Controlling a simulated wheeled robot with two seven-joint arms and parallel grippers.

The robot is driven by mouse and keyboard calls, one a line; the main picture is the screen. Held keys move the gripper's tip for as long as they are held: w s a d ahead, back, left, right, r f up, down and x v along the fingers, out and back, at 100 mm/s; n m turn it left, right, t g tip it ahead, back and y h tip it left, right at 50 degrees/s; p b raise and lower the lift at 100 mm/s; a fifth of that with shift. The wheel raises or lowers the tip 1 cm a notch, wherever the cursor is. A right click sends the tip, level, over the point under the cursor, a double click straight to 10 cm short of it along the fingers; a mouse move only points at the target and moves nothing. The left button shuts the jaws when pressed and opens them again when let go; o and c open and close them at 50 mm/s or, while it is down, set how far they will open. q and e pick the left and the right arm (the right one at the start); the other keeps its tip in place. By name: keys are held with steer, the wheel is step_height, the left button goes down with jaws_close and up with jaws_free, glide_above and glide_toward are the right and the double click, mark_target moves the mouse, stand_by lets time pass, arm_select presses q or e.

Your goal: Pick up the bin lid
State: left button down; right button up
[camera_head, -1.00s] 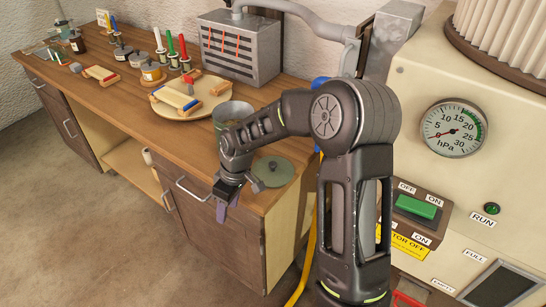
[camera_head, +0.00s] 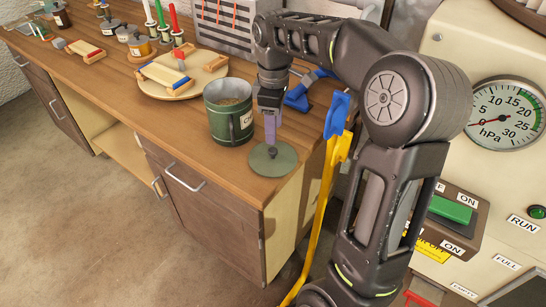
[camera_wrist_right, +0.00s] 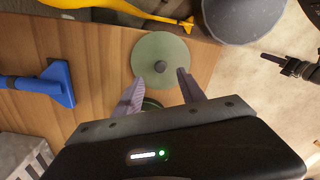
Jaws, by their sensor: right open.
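The bin lid (camera_head: 268,162) is a flat green disc with a dark knob in its middle. It lies on the wooden worktop near the right front corner. The lid also shows in the right wrist view (camera_wrist_right: 160,52), just beyond the fingertips. My right gripper (camera_head: 270,138) points down above the lid, with its purple fingers close to the knob. In the right wrist view the two fingers (camera_wrist_right: 158,80) are apart with nothing between them, and the knob lies just ahead of the gap.
A green bin (camera_head: 229,112) with grainy contents stands left of my right gripper. A blue-handled tool (camera_head: 302,98) lies behind it. A yellow and blue long tool (camera_head: 330,160) hangs at the counter's right end. A round wooden board (camera_head: 160,88) holds a wooden frame further left.

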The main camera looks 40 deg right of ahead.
mark_target(273, 150)
steer(key=shift+f, duration=1)
step_height(273, 150, down, 5)
steer(key=shift+a+f+p, duration=0.1)
steer(key=shift+p, duration=0.3)
steer(key=shift+c, duration=0.4)
jaws_close()
